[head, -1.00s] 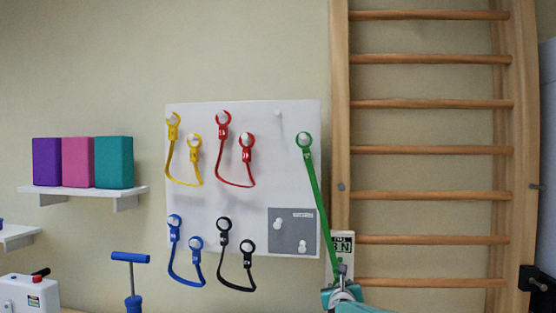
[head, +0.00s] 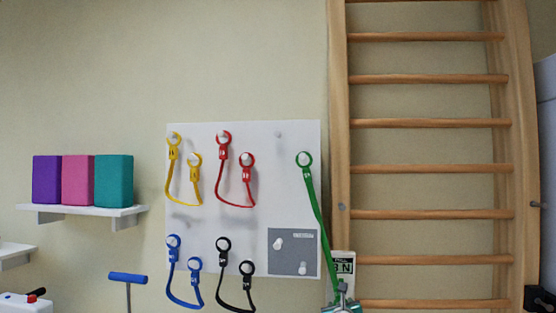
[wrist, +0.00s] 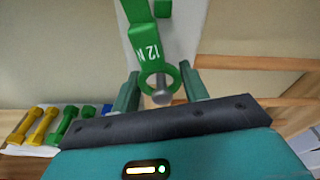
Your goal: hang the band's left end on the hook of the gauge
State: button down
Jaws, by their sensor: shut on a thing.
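The green band (head: 316,205) has one ring on a peg at the upper right of the white board. It runs down to my gripper (head: 343,308) at the bottom edge of the head view. In the wrist view my gripper (wrist: 160,92) is shut on the band's lower ring (wrist: 176,72), below a green tab marked 12 N. A grey metal pin with a round end (wrist: 161,97), seemingly the gauge's hook, shows within the ring. I cannot tell how far the ring sits over it. The gauge (head: 345,262) is behind the band, mostly hidden; its display shows an N.
Yellow, red, blue and black bands hang on the white board (head: 215,128). Wooden wall bars (head: 430,123) stand right of the gauge. Shelf blocks (head: 80,180) and a blue T-handle (head: 128,278) are at left. The wrist view shows dumbbells (wrist: 40,125) at left.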

jog(key=shift+r, duration=0.2)
jog(key=c, duration=0.5)
grip_release()
jog(key=s, duration=0.8)
jog(key=shift+a, duration=0.3)
dwell(0.5)
